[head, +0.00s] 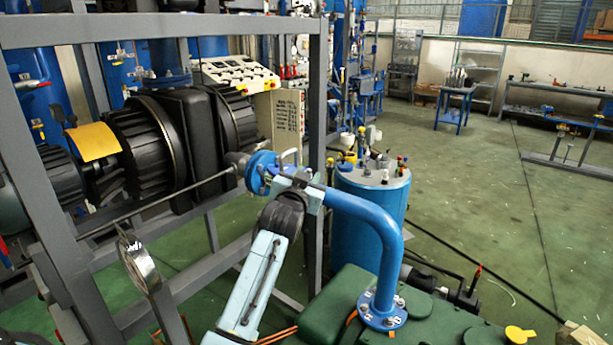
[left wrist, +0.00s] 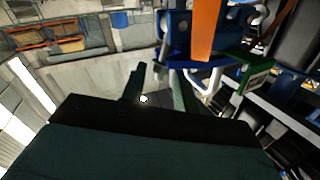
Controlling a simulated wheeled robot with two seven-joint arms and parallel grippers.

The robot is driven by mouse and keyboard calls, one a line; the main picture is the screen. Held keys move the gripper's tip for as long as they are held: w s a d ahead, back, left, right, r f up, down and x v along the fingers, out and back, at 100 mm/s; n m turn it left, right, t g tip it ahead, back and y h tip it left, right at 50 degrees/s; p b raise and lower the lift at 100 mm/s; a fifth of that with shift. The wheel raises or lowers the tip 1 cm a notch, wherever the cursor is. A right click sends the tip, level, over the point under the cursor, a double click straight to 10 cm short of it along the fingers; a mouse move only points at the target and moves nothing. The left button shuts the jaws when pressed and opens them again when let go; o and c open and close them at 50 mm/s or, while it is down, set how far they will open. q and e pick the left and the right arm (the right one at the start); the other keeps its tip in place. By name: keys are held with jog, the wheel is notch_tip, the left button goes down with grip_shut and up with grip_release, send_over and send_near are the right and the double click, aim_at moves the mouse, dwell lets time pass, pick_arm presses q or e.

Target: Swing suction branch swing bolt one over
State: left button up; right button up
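The blue suction branch (head: 372,220) is a bent pipe. It runs from a blue flange joint (head: 260,172) at the dark pump's outlet down to a bolted flange (head: 383,312) on a green housing. A pale bent metal piece (head: 290,153) stands at the upper joint; I cannot tell which part is swing bolt one. My left gripper (head: 309,193) is beside this joint, over the pipe's upper end. In the left wrist view its fingers (left wrist: 157,92) are apart, with blue and pale metal parts (left wrist: 190,62) just beyond. Contact is unclear. My right gripper is out of view.
A grey frame (head: 318,130) with a round gauge (head: 138,262) stands at the left around the dark pump (head: 185,140). A blue tank (head: 372,195) with fittings stands behind the pipe. The green housing (head: 340,292) is at lower right. Open floor lies beyond.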

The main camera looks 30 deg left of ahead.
pick_arm(q)
grip_shut()
jog(key=a+n+p, duration=0.1)
jog(key=p, duration=0.1)
jog(key=n+g+p, duration=0.1)
jog(key=n+p, duration=0.1)
jog(key=p, duration=0.1)
jog(key=shift+w+a+r+h+p, duration=0.1)
jog(key=shift+a+r+h+p, duration=0.2)
jog(key=shift+a, duration=0.05)
grip_release()
